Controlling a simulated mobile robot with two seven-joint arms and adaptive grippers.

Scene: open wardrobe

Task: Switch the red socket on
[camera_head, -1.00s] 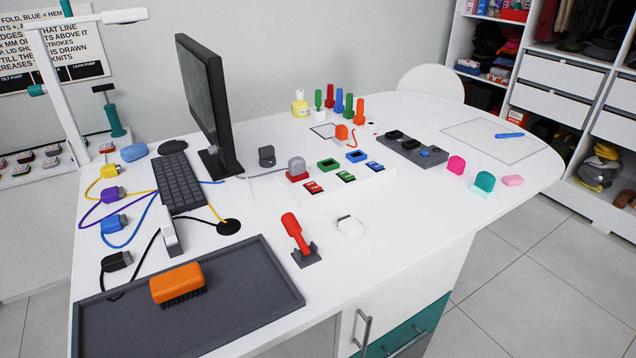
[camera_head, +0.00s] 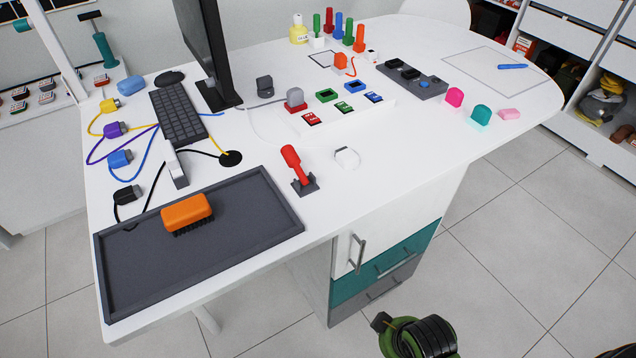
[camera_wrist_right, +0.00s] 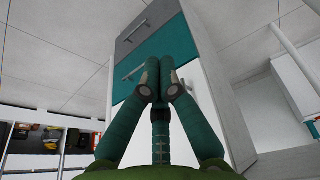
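The white socket strip (camera_head: 345,117) lies on the desk. It carries a red socket (camera_head: 297,107) with a grey plug-like block (camera_head: 295,97) on top, an open green socket (camera_head: 327,96) and an open blue socket (camera_head: 356,87). In front of them are small red (camera_head: 310,119), green (camera_head: 343,107) and blue (camera_head: 374,97) labelled switches; their on or off positions are too small to tell. In the right wrist view, my right gripper (camera_wrist_right: 160,72) has its teal fingers together with nothing seen between them, facing the desk drawers. My left gripper is out of view.
A red-handled lever (camera_head: 292,158) on a dark base and a white-grey item (camera_head: 346,158) stand between the strip and the front edge. A dark tray (camera_head: 250,215) with an orange brush (camera_head: 187,212) is at front left. A monitor (camera_head: 203,45) stands behind.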

